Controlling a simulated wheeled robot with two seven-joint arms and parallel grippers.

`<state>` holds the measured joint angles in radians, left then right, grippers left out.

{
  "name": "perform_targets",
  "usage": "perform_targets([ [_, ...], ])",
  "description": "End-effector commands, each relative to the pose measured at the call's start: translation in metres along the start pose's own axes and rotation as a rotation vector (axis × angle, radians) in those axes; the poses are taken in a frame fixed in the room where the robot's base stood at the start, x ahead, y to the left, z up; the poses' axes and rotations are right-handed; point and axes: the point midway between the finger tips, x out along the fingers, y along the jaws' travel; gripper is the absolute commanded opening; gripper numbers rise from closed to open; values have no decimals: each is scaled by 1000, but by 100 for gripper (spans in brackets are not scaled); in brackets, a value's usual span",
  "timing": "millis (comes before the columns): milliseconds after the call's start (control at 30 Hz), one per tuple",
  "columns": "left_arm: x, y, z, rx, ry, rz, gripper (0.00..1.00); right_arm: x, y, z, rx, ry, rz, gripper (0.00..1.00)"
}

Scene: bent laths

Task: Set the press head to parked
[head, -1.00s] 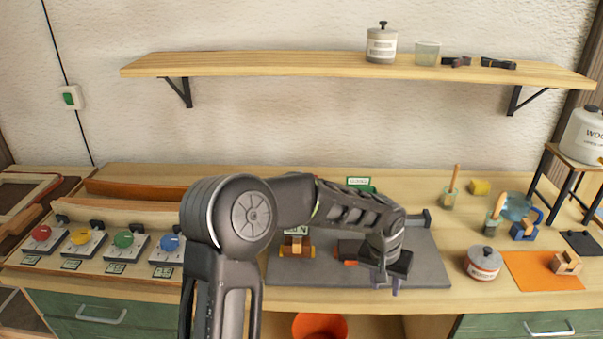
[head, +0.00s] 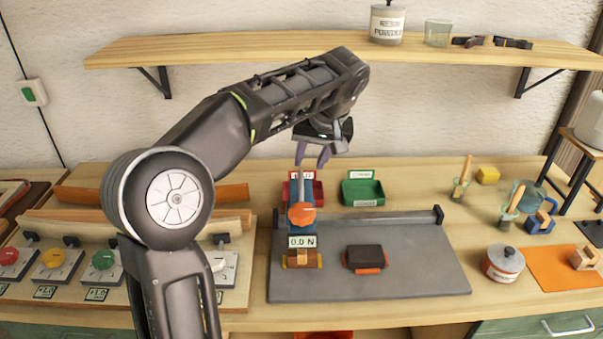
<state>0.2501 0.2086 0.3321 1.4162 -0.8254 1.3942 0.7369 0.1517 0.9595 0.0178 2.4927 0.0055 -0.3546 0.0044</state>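The press stands at the left side of the grey plate (head: 420,273). It has a blue upright, an orange knob (head: 301,215) and a display (head: 301,242) reading 0.0 N. I take the part with the knob to be the press head. Below the display is a wood-and-yellow roller piece (head: 302,260). My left gripper (head: 312,158) hangs in the air above the press, in front of the wall. Its purple fingers point down, apart, with nothing seen between them. My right gripper is out of view.
A dark block on an orange base (head: 365,257) sits on the plate. Red (head: 315,190) and green (head: 362,190) bins stand behind. A grey bar (head: 438,214) runs along the plate's back edge. Coloured dials (head: 103,259) are at left; a lidded pot (head: 503,264) is at right. A shelf (head: 250,48) hangs above.

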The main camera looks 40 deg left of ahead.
Motion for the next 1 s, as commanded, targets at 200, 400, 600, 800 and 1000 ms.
perform_targets([
  [200,9,0,0,1,-2,-1,34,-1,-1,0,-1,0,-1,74],
  [400,34,0,0,3,-4,-2,34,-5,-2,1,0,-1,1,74],
  [600,65,0,0,2,-5,-1,34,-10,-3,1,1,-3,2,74],
  [800,79,0,0,2,-2,1,34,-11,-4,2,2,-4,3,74],
  [1000,80,0,1,2,-1,1,34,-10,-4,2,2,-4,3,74],
])
